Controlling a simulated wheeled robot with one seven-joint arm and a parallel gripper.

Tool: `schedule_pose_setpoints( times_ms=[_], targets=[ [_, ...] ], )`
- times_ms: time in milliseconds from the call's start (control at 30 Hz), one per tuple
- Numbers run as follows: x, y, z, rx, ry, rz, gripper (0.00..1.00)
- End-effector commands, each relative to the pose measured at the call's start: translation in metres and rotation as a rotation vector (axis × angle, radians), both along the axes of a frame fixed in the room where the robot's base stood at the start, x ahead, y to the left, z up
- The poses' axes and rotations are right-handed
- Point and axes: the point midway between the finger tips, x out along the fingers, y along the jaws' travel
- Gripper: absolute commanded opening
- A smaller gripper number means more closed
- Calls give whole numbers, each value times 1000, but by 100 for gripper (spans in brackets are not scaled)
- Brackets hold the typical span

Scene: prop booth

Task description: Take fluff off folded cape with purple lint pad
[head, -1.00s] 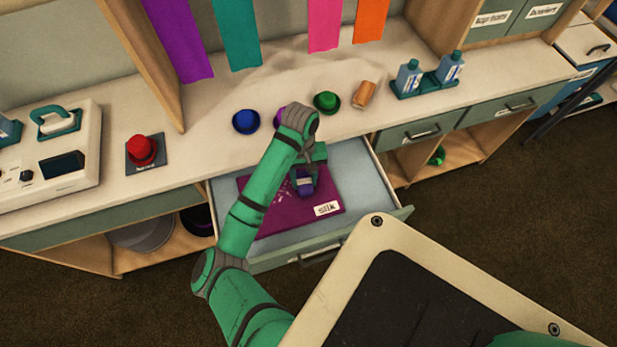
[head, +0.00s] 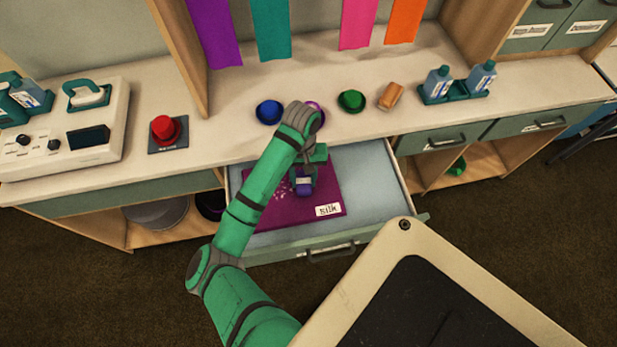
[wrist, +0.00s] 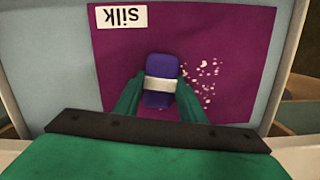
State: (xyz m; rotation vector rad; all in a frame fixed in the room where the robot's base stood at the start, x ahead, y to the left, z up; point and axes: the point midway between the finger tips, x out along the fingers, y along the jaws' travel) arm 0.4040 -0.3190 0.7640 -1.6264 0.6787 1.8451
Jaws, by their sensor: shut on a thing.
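The folded cape (head: 270,214) is magenta-purple and lies flat in the open drawer, with a white "silk" label at its front right corner. It fills much of the wrist view (wrist: 235,40). Pale fluff (wrist: 205,75) is scattered on the cape just right of the pad in the wrist view. The lint pad (wrist: 161,70) is blue-purple with a white band. My gripper (wrist: 160,98) is shut on it, one green finger on each side. In the head view my gripper (head: 304,177) holds the pad over the cape; I cannot tell whether it touches the cloth.
The open drawer (head: 375,190) has walls around the cape and bare floor to its right. On the counter above stand a blue hat (head: 270,111), a green hat (head: 351,101), a tan block (head: 390,96), bottles (head: 438,82) and a red knob (head: 165,130).

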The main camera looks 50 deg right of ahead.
Motion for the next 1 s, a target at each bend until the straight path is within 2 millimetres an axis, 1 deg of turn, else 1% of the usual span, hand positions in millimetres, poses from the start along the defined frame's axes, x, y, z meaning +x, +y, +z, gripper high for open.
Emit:
schedule_pose_setpoints(
  times_ms=[200, 333, 467, 767, 1000],
  targets=[
    [11, 14, 2, -2, -1, 1, 16],
    [14, 18, 2, -2, -1, 0, 16],
    [16, 16, 2, -2, -1, -1, 16],
    [30, 5, 0, -2, -1, -1, 16],
    [26, -2, -1, -4, 1, -3, 16]
  ],
)
